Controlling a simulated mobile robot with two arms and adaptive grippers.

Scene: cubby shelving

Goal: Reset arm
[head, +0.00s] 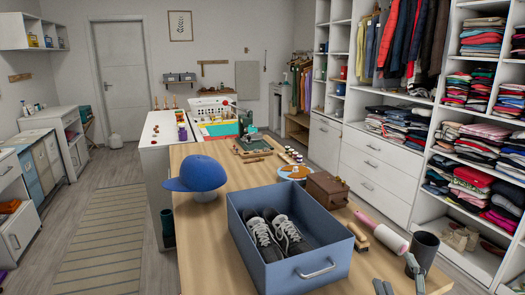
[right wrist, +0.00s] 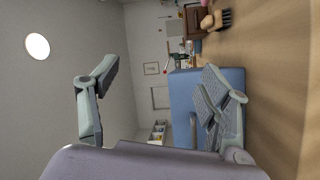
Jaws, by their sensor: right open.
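My right gripper (head: 396,275) shows at the bottom edge of the head view, at the table's near right, with only its fingertips in frame. In the right wrist view, which is turned sideways, the gripper (right wrist: 160,88) has its two fingers wide apart with nothing between them. My left gripper is not in view. A blue bin (head: 310,268) with a pair of dark shoes (head: 276,237) in it stands on the wooden table (head: 215,240), left of my right gripper. The bin also shows behind one finger in the right wrist view (right wrist: 190,88).
A brown box (head: 327,189) and a blue cap (head: 197,174) are farther back. Clothes shelving (head: 400,160) lines the right. Floor is open at left.

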